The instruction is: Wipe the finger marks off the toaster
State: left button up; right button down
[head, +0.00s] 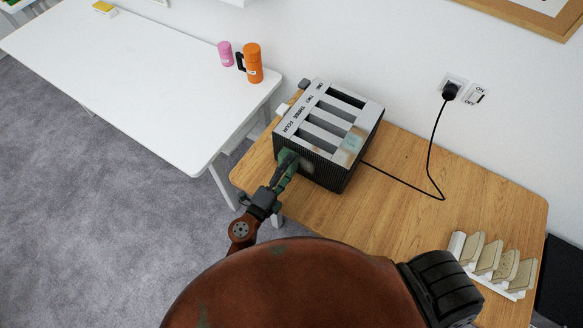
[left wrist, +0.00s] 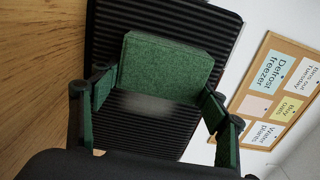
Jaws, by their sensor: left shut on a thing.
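The toaster (head: 325,128) is a grey-topped, dark ribbed-sided block with several slots, standing on the wooden table. My left gripper (head: 287,163) is at its near left side. It is shut on a green felt pad (left wrist: 167,66), which also shows at the toaster's side in the head view (head: 286,170). In the left wrist view the pad lies over the dark ribbed side (left wrist: 190,22); I cannot tell whether it touches. A pale smudge (left wrist: 143,104) shows on the ribs just below the pad. My right gripper is not in view.
A toast rack with slices (head: 490,262) stands at the table's right. A black cord (head: 430,165) runs from the toaster to the wall socket. A white table (head: 140,70) at left holds an orange mug (head: 254,64) and a pink cup (head: 225,54). The wooden table's middle is clear.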

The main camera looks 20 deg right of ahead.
aim_at(309, 166)
pick_arm(q)
jog(key=shift+s+d+p, duration=0.15)
jog(key=shift+s+d, duration=0.8)
jog(key=shift+s, duration=0.25)
jog(key=shift+s+d+p, duration=0.15)
jog(key=shift+s+d, duration=0.8)
jog(key=shift+s, duration=0.2)
jog(key=shift+s+d, duration=0.95)
jog(key=shift+s, duration=0.25)
jog(key=shift+s+d, duration=0.9)
jog(key=shift+s, duration=0.3)
jog(key=shift+w+a, duration=0.1)
jog(key=shift+w+a+r, duration=0.1)
jog(key=shift+w+a, duration=0.85)
jog(key=shift+w, duration=0.35)
jog(key=shift+w+a, duration=0.95)
jog(key=shift+w, duration=0.3)
jog(key=shift+w+a+p, duration=0.3)
jog(key=shift+w+a, duration=1.5)
jog(key=shift+w, duration=0.3)
jog(key=v, duration=0.6)
